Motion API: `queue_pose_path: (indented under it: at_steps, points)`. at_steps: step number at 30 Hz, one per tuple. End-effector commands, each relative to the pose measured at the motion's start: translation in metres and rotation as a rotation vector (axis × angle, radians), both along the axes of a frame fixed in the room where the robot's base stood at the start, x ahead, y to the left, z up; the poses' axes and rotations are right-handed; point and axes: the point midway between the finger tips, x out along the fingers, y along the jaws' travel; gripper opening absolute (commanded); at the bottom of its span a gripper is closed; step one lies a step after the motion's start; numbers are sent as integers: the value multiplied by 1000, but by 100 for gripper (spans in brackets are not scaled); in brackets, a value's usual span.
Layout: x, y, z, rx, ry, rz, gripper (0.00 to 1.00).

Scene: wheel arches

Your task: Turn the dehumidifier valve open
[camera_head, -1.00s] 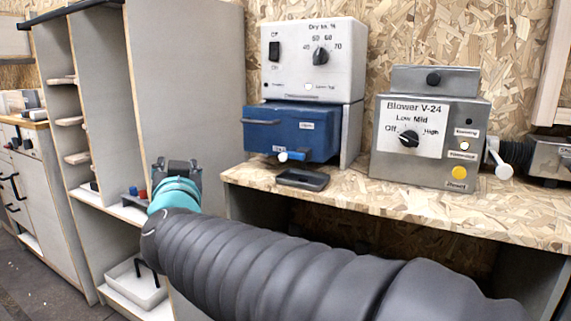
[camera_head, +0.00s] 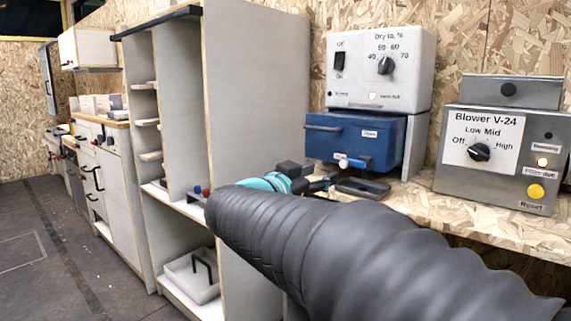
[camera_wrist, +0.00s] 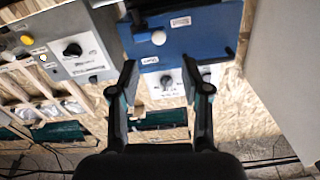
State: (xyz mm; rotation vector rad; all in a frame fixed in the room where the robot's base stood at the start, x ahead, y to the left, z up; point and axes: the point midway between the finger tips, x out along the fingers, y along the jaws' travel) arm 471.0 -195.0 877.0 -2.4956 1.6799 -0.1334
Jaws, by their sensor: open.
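The dehumidifier is a white unit (camera_head: 380,65) with a humidity dial, above a blue tank (camera_head: 352,138). At the tank's lower front is a small valve (camera_head: 355,163) with blue and white parts; its exact handle angle is too small to tell. My gripper (camera_head: 330,181) is left of the valve, close to it in the picture. In the wrist view, which looks upside down, my gripper (camera_wrist: 159,66) is open and empty. The blue tank (camera_wrist: 195,35) fills the space beyond the fingers, with the valve's white round end (camera_wrist: 158,38) between and beyond the fingertips. They look apart.
The grey Blower V-24 box (camera_head: 500,150) stands to the right.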

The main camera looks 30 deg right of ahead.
Motion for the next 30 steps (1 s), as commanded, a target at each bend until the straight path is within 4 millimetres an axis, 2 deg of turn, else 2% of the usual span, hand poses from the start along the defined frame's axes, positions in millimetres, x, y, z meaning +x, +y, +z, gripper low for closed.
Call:
queue_pose_path:
  at_steps: [9, 15, 21, 29, 30]
  points:
    - [21, -51, -1, 1, 0, 1, 48]
    - [32, -75, -1, 0, 1, 5, 48]
    - [37, -86, -1, 0, 1, 7, 48]
    - [38, -87, 0, 1, 0, 7, 48]
    - [38, -87, 0, 1, 0, 7, 45]
